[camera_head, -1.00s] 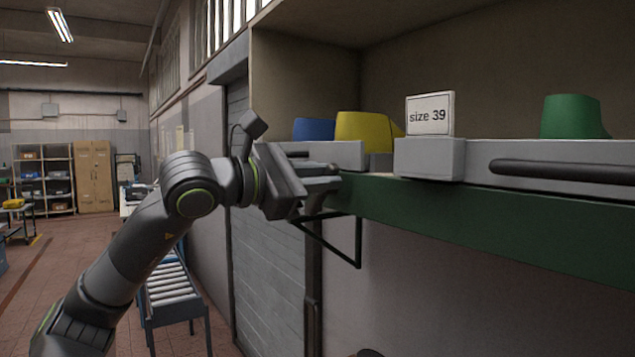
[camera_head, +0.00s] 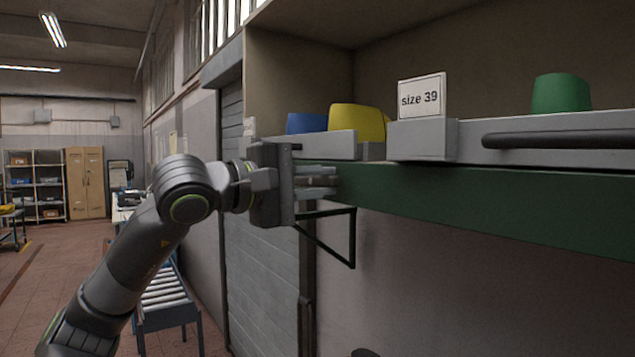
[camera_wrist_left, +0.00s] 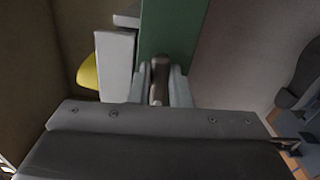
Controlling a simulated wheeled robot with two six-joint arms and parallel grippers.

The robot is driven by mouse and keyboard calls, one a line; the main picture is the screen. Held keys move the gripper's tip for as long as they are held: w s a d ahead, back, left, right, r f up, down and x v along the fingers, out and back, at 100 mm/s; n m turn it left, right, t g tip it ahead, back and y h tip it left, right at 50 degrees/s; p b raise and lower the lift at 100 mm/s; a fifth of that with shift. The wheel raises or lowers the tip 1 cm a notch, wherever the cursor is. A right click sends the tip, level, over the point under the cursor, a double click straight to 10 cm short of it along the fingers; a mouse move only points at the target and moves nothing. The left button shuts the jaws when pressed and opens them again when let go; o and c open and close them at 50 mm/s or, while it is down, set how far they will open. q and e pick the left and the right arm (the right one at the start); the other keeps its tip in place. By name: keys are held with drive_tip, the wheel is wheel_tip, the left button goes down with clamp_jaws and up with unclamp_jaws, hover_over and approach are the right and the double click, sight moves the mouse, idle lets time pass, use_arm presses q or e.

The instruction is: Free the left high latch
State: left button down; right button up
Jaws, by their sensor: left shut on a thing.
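My left gripper (camera_head: 325,182) is at the left end of the green shelf rail (camera_head: 450,205), just below the drawer front. In the left wrist view its fingers (camera_wrist_left: 160,90) are shut on a small brownish-grey latch lever (camera_wrist_left: 160,72), which lies between them against the green rail (camera_wrist_left: 170,30). In the head view the fingers hide the lever. How far the latch is turned cannot be told. My right gripper is not in view.
A grey drawer front with a dark bar handle (camera_head: 560,138) sits on the rail, with a "size 39" card (camera_head: 421,96). Blue (camera_head: 306,123), yellow (camera_head: 357,122) and green (camera_head: 561,93) lasts stand behind. A dark bracket (camera_head: 352,240) hangs below the gripper. A roller conveyor (camera_head: 165,300) stands lower left.

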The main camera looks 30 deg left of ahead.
use_arm(q)
drive_tip(key=shift+f+m, duration=0.2)
drive_tip(key=shift+m, duration=0.4)
drive_tip(key=c, duration=1.3)
unclamp_jaws()
drive_tip(key=shift+c, duration=0.2)
drive_tip(key=shift+s, duration=0.1)
drive_tip(key=shift+s+a+f+b, duration=0.1)
drive_tip(key=shift+s+a+b, duration=0.2)
drive_tip(key=shift+s+b, duration=0.35)
drive_tip(key=b+v, duration=1.2)
drive_tip(key=v, duration=0.3)
drive_tip(key=shift+s, duration=0.4)
drive_tip(key=shift+a, duration=0.1)
